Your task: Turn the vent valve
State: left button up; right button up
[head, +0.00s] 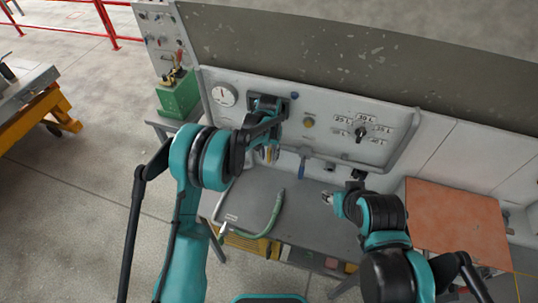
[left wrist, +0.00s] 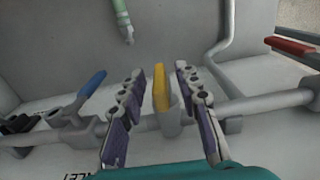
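A yellow valve lever (left wrist: 161,88) stands on a grey pipe in the left wrist view. My left gripper (left wrist: 158,95) is open, with one finger on each side of this lever and a gap showing on both sides. A blue lever (left wrist: 92,83) is to the left on the same pipe, and a red lever (left wrist: 292,46) is to the right. No readable label shows which valve is the vent. In the head view my left gripper (head: 270,150) is at the lower panel, partly hidden by its arm. My right gripper (head: 329,198) is above the bench, its fingers too small to judge.
The panel carries a round gauge (head: 224,95) and a black selector knob (head: 361,133). A green hose (head: 275,215) lies on the grey bench (head: 312,222) below. An orange-brown board (head: 455,225) is at the right. A green box (head: 180,97) stands at the left.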

pick_arm(q)
grip_shut()
jog(key=h+b, duration=0.1)
jog(key=g+h+b, duration=0.1)
jog(key=b, duration=0.1)
jog(key=shift+w+a+f+h+b, duration=0.1)
jog(key=shift+a+f+h+b, duration=0.1)
jog(key=shift+a+h+b, duration=0.15)
jog(key=h+b, duration=0.2)
jog(key=shift+g+h+b, duration=0.3)
jog(key=shift+g+h, duration=0.05)
jog(key=shift+g, duration=0.05)
jog(key=shift+r+h+b, duration=0.1)
jog(key=shift+h+b, duration=0.5)
